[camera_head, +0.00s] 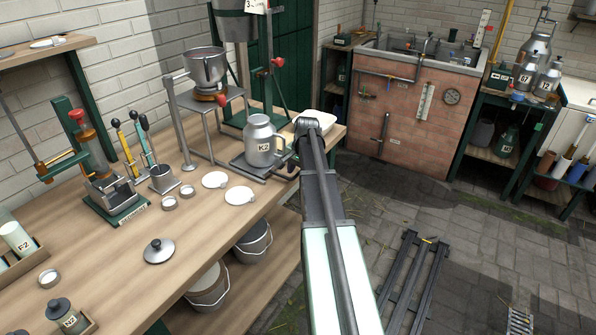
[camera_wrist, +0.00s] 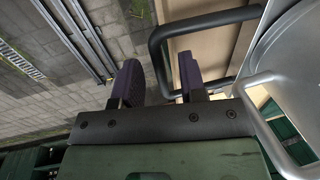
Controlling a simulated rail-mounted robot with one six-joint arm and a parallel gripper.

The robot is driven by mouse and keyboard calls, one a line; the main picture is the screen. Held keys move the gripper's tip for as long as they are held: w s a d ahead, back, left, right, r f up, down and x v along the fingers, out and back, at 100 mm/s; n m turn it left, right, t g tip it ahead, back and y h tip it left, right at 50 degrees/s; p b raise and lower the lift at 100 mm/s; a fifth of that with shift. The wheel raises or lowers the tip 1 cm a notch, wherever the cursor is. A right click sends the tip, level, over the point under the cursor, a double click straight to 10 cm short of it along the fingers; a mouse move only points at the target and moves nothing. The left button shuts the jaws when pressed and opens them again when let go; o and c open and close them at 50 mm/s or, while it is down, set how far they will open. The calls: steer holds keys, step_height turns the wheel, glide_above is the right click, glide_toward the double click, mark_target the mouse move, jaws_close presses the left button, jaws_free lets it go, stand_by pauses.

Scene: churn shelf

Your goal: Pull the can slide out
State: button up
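The can slide (camera_head: 253,169) is a low dark frame on the bench, and the silver can marked K2 (camera_head: 263,142) stands upright on it. In the wrist view its dark looped handle (camera_wrist: 155,55) reaches between and past my fingers. My gripper (camera_wrist: 160,82) has two purple-padded fingers standing apart, with the bar's near end between them. A gap seems to show beside the bar, so I see no firm grip. The can's side (camera_wrist: 297,50) and its pale handle (camera_wrist: 262,84) fill the right of the wrist view. In the head view my arm mostly hides the gripper.
The bench (camera_head: 228,217) holds two white discs, a metal lid (camera_head: 158,250) and a lever press (camera_head: 104,180). A pot on a stand (camera_head: 206,70) is behind the can. Dark rails (camera_head: 412,283) lie on the open paved floor.

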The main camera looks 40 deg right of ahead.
step_height(320, 180, up, 11)
steer(key=s+p, duration=0.2)
steer(key=p, duration=0.8)
steer(key=shift+d+f+p, duration=0.2)
steer(key=shift+d+p, duration=0.1)
steer(key=s+a+n, duration=0.4)
steer(key=a, duration=0.9)
steer(key=s+a+n+g, duration=0.1)
steer(key=s+a+n, duration=0.4)
steer(key=a, duration=0.8)
steer(key=s+a+n+g, duration=0.1)
steer(key=s+a+n, duration=0.4)
steer(key=a, duration=0.8)
steer(key=shift+s+a+h, duration=0.2)
steer(key=shift+h, duration=0.1)
